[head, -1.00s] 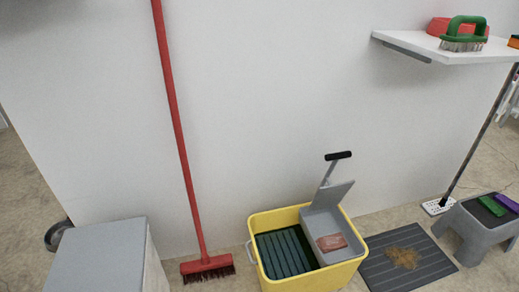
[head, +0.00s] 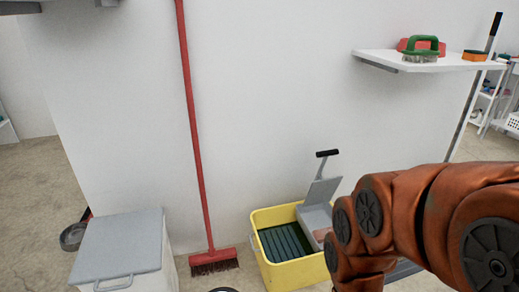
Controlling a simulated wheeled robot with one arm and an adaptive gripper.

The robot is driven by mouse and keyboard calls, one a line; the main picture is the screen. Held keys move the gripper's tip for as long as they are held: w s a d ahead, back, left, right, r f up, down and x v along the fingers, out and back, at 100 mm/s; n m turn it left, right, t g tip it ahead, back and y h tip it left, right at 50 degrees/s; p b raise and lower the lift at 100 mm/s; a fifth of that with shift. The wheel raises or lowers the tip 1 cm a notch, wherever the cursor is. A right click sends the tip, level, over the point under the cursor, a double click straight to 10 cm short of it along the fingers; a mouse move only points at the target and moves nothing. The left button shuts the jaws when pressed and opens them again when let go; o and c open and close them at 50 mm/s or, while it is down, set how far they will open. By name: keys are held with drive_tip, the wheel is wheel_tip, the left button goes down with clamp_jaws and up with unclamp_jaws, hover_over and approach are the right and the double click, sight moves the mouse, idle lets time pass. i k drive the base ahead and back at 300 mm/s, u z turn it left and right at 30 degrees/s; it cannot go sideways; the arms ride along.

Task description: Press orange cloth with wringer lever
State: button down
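The yellow mop bucket (head: 292,272) stands on the floor against the white wall, with dark green ribs inside its left part. A grey wringer (head: 318,212) sits in its right part, with its plate tilted up. The wringer lever (head: 327,154) stands upright behind the plate and ends in a black grip. A small part of the orange-pink cloth (head: 321,236) shows in the wringer tray; my arm hides the rest. My orange arm comes in from the right in front of the bucket. My gripper is not visible.
A red broom (head: 196,140) leans on the wall left of the bucket. A grey-lidded bin (head: 120,243) stands at the lower left.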

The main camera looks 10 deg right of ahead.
sight(321, 190)
drive_tip(key=u, duration=0.45)
drive_tip(key=i, duration=1)
